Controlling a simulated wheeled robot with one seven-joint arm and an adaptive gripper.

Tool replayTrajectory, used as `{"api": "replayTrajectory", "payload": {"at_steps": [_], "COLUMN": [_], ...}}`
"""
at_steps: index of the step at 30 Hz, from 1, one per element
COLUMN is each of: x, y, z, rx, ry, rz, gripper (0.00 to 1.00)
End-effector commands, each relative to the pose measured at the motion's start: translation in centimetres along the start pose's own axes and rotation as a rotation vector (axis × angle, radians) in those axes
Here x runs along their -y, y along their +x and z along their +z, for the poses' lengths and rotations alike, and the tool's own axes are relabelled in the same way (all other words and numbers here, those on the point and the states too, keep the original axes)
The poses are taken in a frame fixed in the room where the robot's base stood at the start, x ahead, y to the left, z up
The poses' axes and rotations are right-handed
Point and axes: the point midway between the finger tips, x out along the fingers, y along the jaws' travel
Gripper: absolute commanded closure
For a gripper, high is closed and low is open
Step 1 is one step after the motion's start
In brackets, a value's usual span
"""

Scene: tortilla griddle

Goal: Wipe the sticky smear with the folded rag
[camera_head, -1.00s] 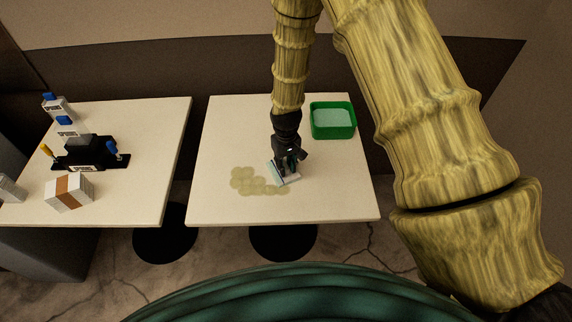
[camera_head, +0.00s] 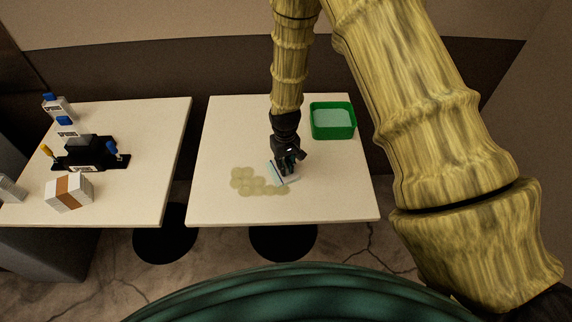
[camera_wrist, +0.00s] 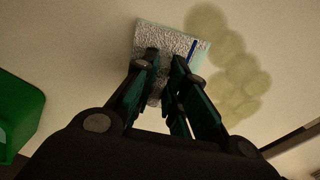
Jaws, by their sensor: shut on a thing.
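The sticky smear (camera_head: 250,183) is a patch of overlapping yellowish blotches on the right table; it also shows in the wrist view (camera_wrist: 240,75). My gripper (camera_head: 284,172) is low over this table at the smear's right end. In the wrist view my gripper (camera_wrist: 164,66) is shut on the folded rag (camera_wrist: 150,38), a whitish textured piece with a blue stripe and pale green edge. The rag also shows in the head view (camera_head: 275,175), partly hidden by my gripper. It is beside the smear's edge; I cannot tell whether it presses on the table.
A green bin (camera_head: 333,133) with pale contents stands at the right table's back right; it shows in the wrist view too (camera_wrist: 14,115). The left table (camera_head: 140,200) holds bottles in a black caddy (camera_head: 88,155) and a banded white box (camera_head: 68,192). A gap separates the tables.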

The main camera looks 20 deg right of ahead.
Motion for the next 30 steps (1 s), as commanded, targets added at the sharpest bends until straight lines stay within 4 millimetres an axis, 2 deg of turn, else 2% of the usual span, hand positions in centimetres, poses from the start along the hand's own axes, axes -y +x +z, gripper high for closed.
{"api": "replayTrajectory", "payload": {"at_steps": [13,30], "x": [3.4,3.2], "y": [0.3,0.4], "z": [-1.4,-0.9], "rx": [0.0,0.005], "ry": [-0.003,-0.001], "rz": [0.0,0.0], "gripper": [1.0,1.0]}}
